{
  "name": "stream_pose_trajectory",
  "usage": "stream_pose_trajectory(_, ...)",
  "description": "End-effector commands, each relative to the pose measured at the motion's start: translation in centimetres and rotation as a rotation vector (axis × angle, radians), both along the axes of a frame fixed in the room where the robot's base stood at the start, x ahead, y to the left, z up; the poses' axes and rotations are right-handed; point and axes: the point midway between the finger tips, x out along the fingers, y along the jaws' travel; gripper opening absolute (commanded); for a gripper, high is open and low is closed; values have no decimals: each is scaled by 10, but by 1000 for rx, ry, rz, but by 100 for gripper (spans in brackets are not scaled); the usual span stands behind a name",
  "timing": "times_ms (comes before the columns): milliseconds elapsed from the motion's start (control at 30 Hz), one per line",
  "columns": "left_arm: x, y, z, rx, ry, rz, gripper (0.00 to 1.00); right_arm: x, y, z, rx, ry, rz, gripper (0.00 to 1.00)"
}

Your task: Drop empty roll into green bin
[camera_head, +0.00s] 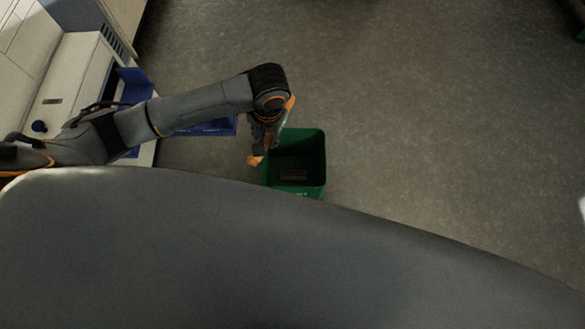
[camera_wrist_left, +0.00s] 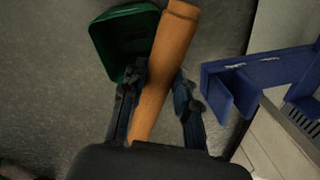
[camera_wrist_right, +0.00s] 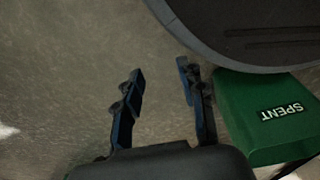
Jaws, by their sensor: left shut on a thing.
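The empty roll is an orange-brown tube (camera_wrist_left: 171,52), also visible at its lower end in the head view (camera_head: 255,161). My left gripper (camera_head: 266,138) is shut on it, and the tube lies tilted between the fingers in the left wrist view. The green bin (camera_head: 322,165) stands open on the floor just right of my left gripper in the head view. Its rim also shows behind the tube in the left wrist view (camera_wrist_left: 97,42). My right gripper (camera_wrist_right: 161,76) is open and empty, with the bin's side marked SPENT (camera_wrist_right: 255,115) to its right.
A blue rack or holder (camera_wrist_left: 262,72) stands beside a pale machine (camera_wrist_left: 275,150), at the left in the head view. A greyish patch shows inside the bin. Wide grey floor (camera_head: 440,130) is clear to the right of the bin.

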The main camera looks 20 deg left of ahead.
Motion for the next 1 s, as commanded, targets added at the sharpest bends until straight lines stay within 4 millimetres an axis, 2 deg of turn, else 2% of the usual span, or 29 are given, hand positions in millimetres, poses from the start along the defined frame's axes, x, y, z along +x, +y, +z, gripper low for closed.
stream_pose_trajectory(33,10,-3,-35,-2,0,-27,0,15,3,-9,2,-14,-2,40)
stream_pose_trajectory(100,24,-5,-63,-3,-1,-74,0,34,5,-2,3,-28,-5,40)
stream_pose_trajectory(233,46,-8,-114,1,-4,-162,0,64,9,17,6,-53,-11,40)
stream_pose_trajectory(400,68,-10,-167,13,-5,-267,0,87,12,46,8,-77,-16,40)
stream_pose_trajectory(500,76,-10,-187,18,-3,-312,0,93,13,62,9,-88,-18,40)
stream_pose_trajectory(600,81,-9,-198,24,-3,-341,0,96,13,73,9,-92,-20,40)
stream_pose_trajectory(867,83,-9,-206,27,-2,-359,0,100,13,91,9,-103,-21,40)
stream_pose_trajectory(1000,83,-9,-211,28,-2,-359,0,102,13,109,10,-115,-23,40)
